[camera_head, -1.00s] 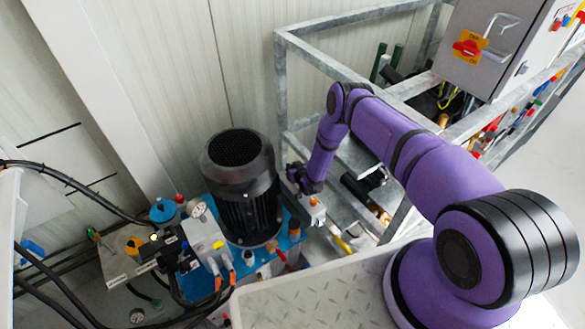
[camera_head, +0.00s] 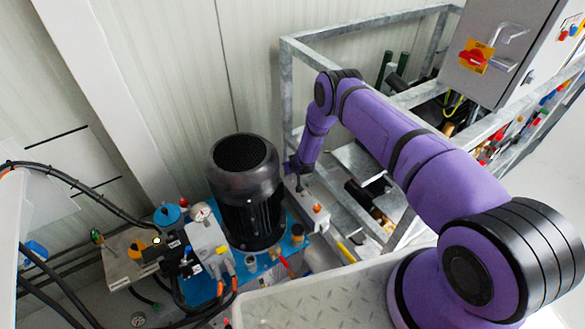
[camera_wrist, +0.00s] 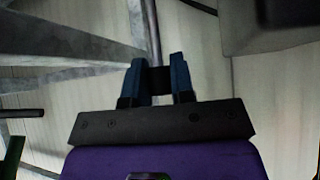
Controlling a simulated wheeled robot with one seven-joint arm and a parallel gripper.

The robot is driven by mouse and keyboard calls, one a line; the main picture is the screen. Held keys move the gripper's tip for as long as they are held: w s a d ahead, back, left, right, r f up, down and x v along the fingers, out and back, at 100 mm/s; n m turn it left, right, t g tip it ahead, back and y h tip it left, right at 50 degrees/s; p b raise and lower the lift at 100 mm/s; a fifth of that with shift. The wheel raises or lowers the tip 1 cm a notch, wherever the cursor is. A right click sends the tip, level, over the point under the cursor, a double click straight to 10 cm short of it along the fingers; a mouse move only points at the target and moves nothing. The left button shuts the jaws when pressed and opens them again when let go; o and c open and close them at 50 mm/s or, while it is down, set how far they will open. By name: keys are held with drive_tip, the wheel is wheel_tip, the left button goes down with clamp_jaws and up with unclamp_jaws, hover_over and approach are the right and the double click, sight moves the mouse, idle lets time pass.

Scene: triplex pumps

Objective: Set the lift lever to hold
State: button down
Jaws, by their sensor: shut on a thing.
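My gripper (camera_head: 293,169) is at the grey valve block (camera_head: 308,209), just right of the black motor. A thin dark lever (camera_head: 299,185) stands up from the block's far end, directly below my gripper. In the wrist view my gripper (camera_wrist: 158,72) has its two blue fingers on either side of a dark piece (camera_wrist: 159,82), and they are shut on it. It appears to be the lever's top end. The lever's marked positions are too small to read.
The black motor (camera_head: 247,190) stands close left of my gripper on a blue base. A galvanised frame (camera_head: 288,85) rises behind and to the right. Gauges, hoses and valves crowd the left. A grey cabinet with a red switch (camera_head: 474,57) is at upper right.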

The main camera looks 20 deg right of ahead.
drive_tip(key=c, duration=1)
unclamp_jaws()
drive_tip(key=shift+o, duration=0.2)
drive_tip(key=a+v, duration=0.1)
drive_tip(key=v, duration=0.9)
drive_tip(key=shift+s+d+r, duration=0.3)
drive_tip(key=shift+d, duration=0.25)
